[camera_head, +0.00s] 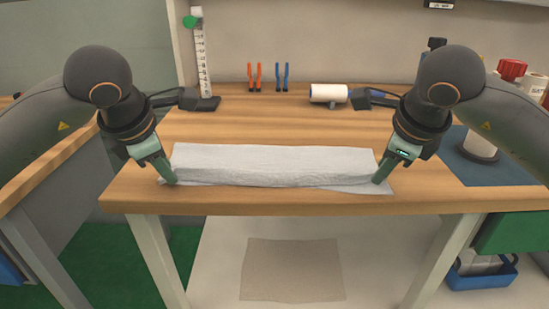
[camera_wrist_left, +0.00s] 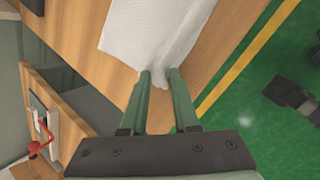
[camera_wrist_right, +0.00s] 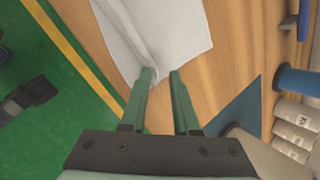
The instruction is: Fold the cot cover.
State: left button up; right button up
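The white cot cover (camera_head: 275,163) lies on the wooden table as a long, narrow folded strip running left to right. A thin single layer shows along its front edge and at the front right corner. My left gripper (camera_head: 172,181) is at the cover's front left corner; in the left wrist view the cover's corner (camera_wrist_left: 150,40) reaches between its parted fingertips. My right gripper (camera_head: 379,179) is at the front right corner; in the right wrist view its fingers are apart, with the cover's edge (camera_wrist_right: 150,35) at the left fingertip and wood showing between them.
A white roll (camera_head: 328,93), orange pliers (camera_head: 255,77), blue pliers (camera_head: 282,77) and a ruler stand (camera_head: 200,60) are at the back. A blue mat (camera_head: 490,165) with containers is at the right. The table's front edge (camera_head: 300,204) is close to the cover.

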pick_arm(q)
jog(key=o, duration=0.4)
jog(key=shift+c, duration=0.2)
pick_arm(e)
jog(key=o, duration=0.4)
jog(key=shift+c, duration=0.2)
pick_arm(q)
jog(key=shift+s+d+r, duration=0.1)
jog(key=shift+r, duration=0.2)
pick_arm(e)
jog(key=shift+s+a+r, duration=0.1)
jog(key=shift+s+r, duration=0.05)
jog(key=shift+r, duration=0.15)
pick_arm(q)
jog(key=s+v, duration=0.1)
jog(key=v, duration=0.9)
jog(key=shift+f, duration=0.15)
pick_arm(e)
jog(key=s+v, duration=0.1)
jog(key=v, duration=0.9)
jog(key=shift+f, duration=0.15)
pick_arm(q)
jog(key=shift+c, duration=0.3)
pick_arm(e)
jog(key=shift+c, duration=0.3)
